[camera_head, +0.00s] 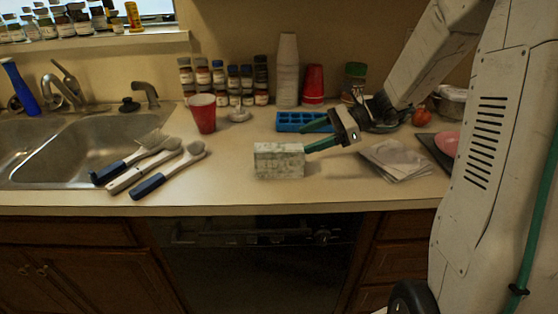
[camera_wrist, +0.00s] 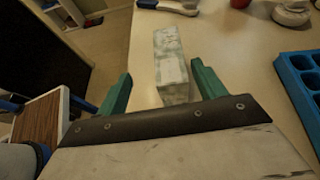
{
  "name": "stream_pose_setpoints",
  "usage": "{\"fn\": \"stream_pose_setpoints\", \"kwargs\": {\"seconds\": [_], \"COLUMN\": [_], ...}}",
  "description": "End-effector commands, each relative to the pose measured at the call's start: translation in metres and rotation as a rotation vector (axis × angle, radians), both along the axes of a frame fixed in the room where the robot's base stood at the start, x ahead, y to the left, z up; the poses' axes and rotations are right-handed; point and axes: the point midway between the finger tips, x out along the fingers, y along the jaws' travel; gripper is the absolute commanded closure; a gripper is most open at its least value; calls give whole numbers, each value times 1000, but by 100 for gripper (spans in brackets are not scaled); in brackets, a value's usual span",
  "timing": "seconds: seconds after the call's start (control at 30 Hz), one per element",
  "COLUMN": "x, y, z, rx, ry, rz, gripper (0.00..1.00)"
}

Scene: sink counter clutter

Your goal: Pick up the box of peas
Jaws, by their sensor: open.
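The box of peas (camera_head: 279,161) is a small pale box with faint green markings, standing near the front edge of the counter in the head view. It also shows in the wrist view (camera_wrist: 170,62), ahead of and between the finger lines. My gripper (camera_head: 314,136) has green fingers and reaches in from the right, its tips close to the box's right side. In the wrist view my gripper (camera_wrist: 160,88) is open, with one finger on each side of the box's near end. I cannot tell if either finger touches the box.
A blue ice tray (camera_head: 298,121) lies behind the box. Several utensils (camera_head: 165,163) lie to the left beside the sink (camera_head: 85,145). A red cup (camera_head: 203,114) stands behind left, and papers (camera_head: 397,160) lie to the right. The counter's front edge is close below the box.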

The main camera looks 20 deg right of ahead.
Motion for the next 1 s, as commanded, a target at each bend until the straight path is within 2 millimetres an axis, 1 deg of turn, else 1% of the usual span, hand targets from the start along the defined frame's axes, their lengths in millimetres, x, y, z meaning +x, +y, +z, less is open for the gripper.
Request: {"fn": "stream_pose_setpoints", "kwargs": {"seconds": [0.07,0.17,0.37,0.6,0.67,0.77,0.93,0.97,1.0], "x": [6,11,17,30,31,32,33,33,33], "y": [-3,4,24,53,58,61,61,61,61], "z": [-4,-8,-18,-33,-34,-36,-36,-36,-36], "rx": [22,32,30,29,28,28,28,28,28], "ry": [14,20,20,19,19,17,17,17,17], "rz": [-27,-36,-33,-32,-32,-34,-34,-34,-34], "gripper": [31,31,31,31,31,31,31,34,45]}}
